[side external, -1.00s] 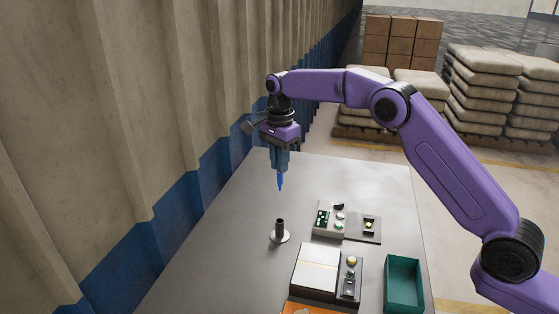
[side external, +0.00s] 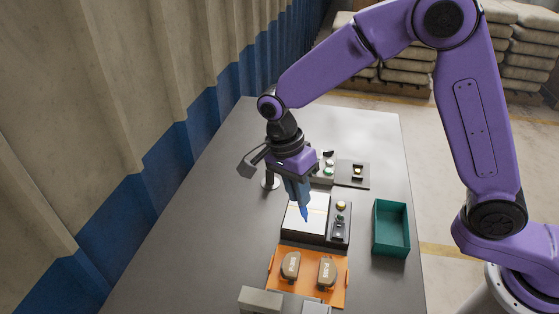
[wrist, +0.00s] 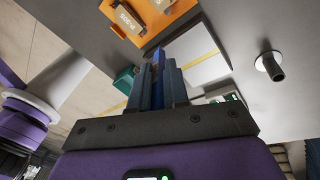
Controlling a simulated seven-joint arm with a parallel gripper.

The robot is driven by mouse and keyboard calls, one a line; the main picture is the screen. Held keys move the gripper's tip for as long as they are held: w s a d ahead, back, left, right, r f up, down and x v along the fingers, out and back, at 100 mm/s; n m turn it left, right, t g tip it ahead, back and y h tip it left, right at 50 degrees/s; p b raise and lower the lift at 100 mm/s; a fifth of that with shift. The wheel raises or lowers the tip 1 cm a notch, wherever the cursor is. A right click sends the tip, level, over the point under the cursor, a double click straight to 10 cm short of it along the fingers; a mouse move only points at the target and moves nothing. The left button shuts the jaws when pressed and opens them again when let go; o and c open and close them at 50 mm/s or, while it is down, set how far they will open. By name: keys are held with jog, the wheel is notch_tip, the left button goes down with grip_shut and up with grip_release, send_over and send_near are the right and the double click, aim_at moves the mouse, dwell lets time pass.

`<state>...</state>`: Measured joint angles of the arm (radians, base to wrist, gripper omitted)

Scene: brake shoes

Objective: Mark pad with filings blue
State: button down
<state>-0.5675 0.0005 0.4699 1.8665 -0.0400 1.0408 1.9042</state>
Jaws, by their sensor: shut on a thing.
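My gripper (side external: 299,190) is shut on a blue marker (side external: 305,215), tip down, above the white flat panel (side external: 294,216). The marker also shows between the fingers in the wrist view (wrist: 158,82). Two brown pads lie side by side on an orange tray (side external: 310,294): a left pad (side external: 290,266) and a right pad (side external: 327,272). Both have pale labels too small to read surely. In the wrist view the pads are partly cut off at the top, one showing clearly (wrist: 128,18). I cannot make out filings on either pad.
A dark unit with a yellow button (side external: 340,222) adjoins the white panel. A teal open bin (side external: 391,228) stands to the right. Grey blocks (side external: 261,299) stand at the front. The table's left side is clear.

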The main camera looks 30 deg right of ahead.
jog(key=s+d+f, duration=0.1)
jog(key=s, duration=0.6)
notch_tip(320, 180, down, 6)
jog(key=shift+s+f+h, duration=0.15)
jog(key=shift+f+h, duration=0.1)
jog(key=shift+h, duration=0.05)
jog(key=shift+d+f, duration=0.1)
jog(key=shift+f, duration=0.35)
dwell(1.4)
jog(key=shift+s+a, duration=1.35)
dwell(3.5)
